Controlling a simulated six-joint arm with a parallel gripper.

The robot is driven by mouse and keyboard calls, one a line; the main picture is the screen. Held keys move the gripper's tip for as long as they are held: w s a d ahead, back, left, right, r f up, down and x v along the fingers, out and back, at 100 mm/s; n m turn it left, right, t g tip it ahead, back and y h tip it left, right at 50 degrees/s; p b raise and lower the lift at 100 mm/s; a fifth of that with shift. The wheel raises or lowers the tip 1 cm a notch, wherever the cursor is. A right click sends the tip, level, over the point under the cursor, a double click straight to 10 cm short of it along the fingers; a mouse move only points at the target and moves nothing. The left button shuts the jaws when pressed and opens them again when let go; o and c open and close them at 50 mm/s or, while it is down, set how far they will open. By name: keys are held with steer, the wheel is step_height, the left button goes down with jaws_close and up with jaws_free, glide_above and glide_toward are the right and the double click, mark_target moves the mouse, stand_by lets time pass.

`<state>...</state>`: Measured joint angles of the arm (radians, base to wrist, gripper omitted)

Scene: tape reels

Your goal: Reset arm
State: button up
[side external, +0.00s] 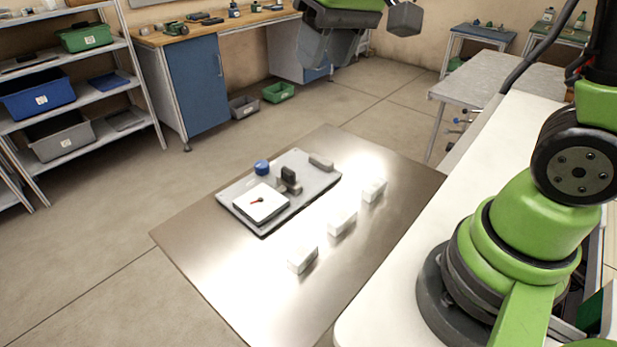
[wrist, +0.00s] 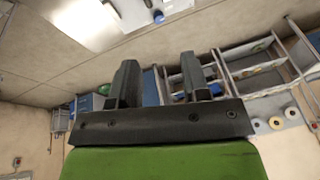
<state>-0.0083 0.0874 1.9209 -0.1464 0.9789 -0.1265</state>
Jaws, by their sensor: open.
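My gripper (side external: 326,58) hangs high at the top of the side view, well above and beyond the metal table, with its upper part cut off by the frame. In the wrist view its two dark fingers (wrist: 159,78) stand apart with nothing between them. A grey board (side external: 322,185) lies on the table. It carries a white square plate (side external: 272,207) with a small dark-and-red mark, a blue round piece (side external: 262,167), a dark upright part (side external: 289,177) and a grey block (side external: 321,161).
Three white blocks (side external: 303,260), (side external: 342,221), (side external: 374,190) stand in a row on the metal table (side external: 215,265). A white counter (side external: 400,290) is at right. Shelves with bins (side external: 60,135) and a workbench (side external: 200,90) stand behind. Space around my gripper looks clear.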

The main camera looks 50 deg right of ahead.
steer(key=s+a+r+m+t+y, duration=0.1)
steer(key=s+r+t, duration=0.1)
steer(key=s, duration=1.2)
steer(key=shift+s+r+m+t, duration=0.3)
steer(key=shift+r+m+t, duration=0.1)
steer(key=shift+t, duration=0.5)
